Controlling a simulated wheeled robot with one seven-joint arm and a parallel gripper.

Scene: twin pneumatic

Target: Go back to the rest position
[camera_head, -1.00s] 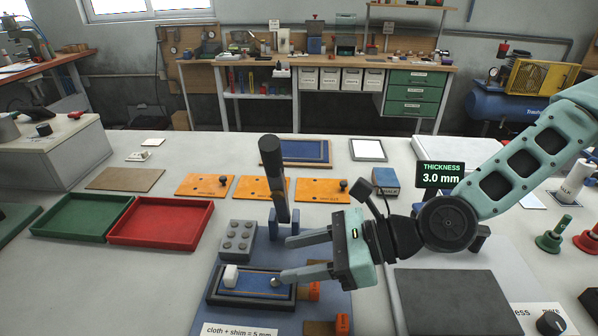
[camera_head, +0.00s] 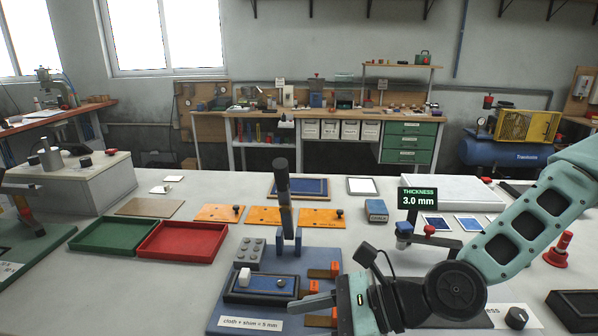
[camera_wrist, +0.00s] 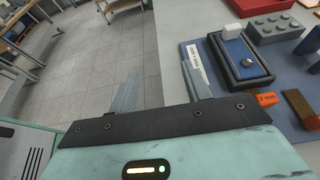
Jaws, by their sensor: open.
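My gripper (camera_head: 318,318) is open and empty at the bottom of the head view, low at the front right of the blue board (camera_head: 237,307). In the wrist view its two fingers (camera_wrist: 155,95) are apart, with grey floor tiles between and beyond them. The dark-framed blue tray (camera_head: 262,297) with a white block (camera_head: 244,277) and a small round knob stands on the board. The same tray also shows in the wrist view (camera_wrist: 262,72), to the right of the fingers and apart from them. The rest position itself is not marked.
A black-handled upright tool (camera_head: 284,190) stands in a blue holder behind the tray. A thickness display (camera_head: 417,199) reading 3.0 mm stands near my arm. Green (camera_head: 76,243) and red (camera_head: 145,252) trays lie at left. Orange plates (camera_head: 265,223) lie mid-table.

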